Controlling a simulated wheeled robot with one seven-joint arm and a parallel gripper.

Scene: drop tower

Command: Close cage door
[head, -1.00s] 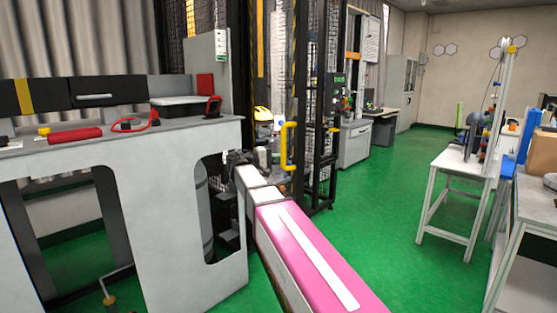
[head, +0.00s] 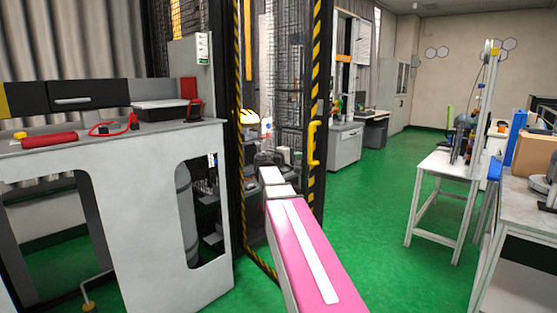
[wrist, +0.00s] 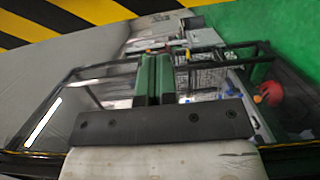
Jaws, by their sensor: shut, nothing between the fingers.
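The cage door (head: 317,75) is a dark mesh panel with a black-and-yellow striped edge, right of centre in the head view. Its yellow handle (head: 313,145) is on that edge. A striped post (head: 240,110) stands to its left, with an opening between them, so the door looks open. My arm reaches forward toward this opening, and its end is left of and below the handle. My gripper shows in the wrist view (wrist: 153,78) with its dark green fingers together and empty. No contact with the door is visible; the fingertips are hard to make out in the head view.
A grey workbench (head: 150,190) with a red tool (head: 49,138) stands close on the left. A striped floor strip (head: 262,264) runs below the opening. White tables (head: 440,165) stand on the right. The green floor between is clear.

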